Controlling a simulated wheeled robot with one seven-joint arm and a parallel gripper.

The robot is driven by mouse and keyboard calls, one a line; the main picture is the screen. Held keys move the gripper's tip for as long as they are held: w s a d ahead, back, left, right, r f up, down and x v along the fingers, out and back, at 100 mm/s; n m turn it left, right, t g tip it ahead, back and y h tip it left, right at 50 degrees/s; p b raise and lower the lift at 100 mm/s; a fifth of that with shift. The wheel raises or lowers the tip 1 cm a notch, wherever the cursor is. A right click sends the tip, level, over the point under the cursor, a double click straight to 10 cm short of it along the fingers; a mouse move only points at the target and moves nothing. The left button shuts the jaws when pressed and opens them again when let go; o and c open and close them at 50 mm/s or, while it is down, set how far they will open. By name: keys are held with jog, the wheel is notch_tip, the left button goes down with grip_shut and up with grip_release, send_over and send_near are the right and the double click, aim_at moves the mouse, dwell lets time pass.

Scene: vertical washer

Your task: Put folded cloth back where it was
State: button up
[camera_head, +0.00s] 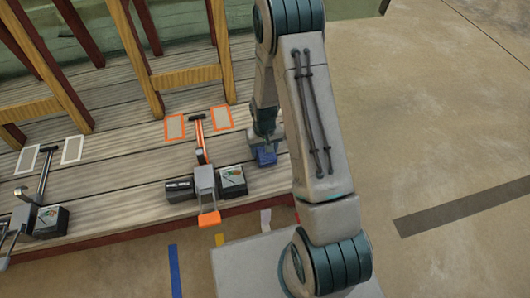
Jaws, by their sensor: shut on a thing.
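The folded cloth (266,157) is a small blue block-like shape at the right part of the wooden deck. My gripper (265,146) is right above it, pointing down, and is shut on it. The fingers are small in view and partly hidden by my arm. I cannot tell whether the cloth rests on the boards or hangs just above them.
Orange-framed rectangles (222,118) lie on the deck (130,190). Wooden posts (143,55) stand behind. Open concrete floor (440,130) lies right.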

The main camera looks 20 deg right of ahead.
jog(key=shift+f, duration=0.45)
jog(key=shift+f, duration=0.2)
jog(key=o, duration=0.9)
jog(key=shift+o, duration=0.2)
jog(key=shift+r, duration=0.15)
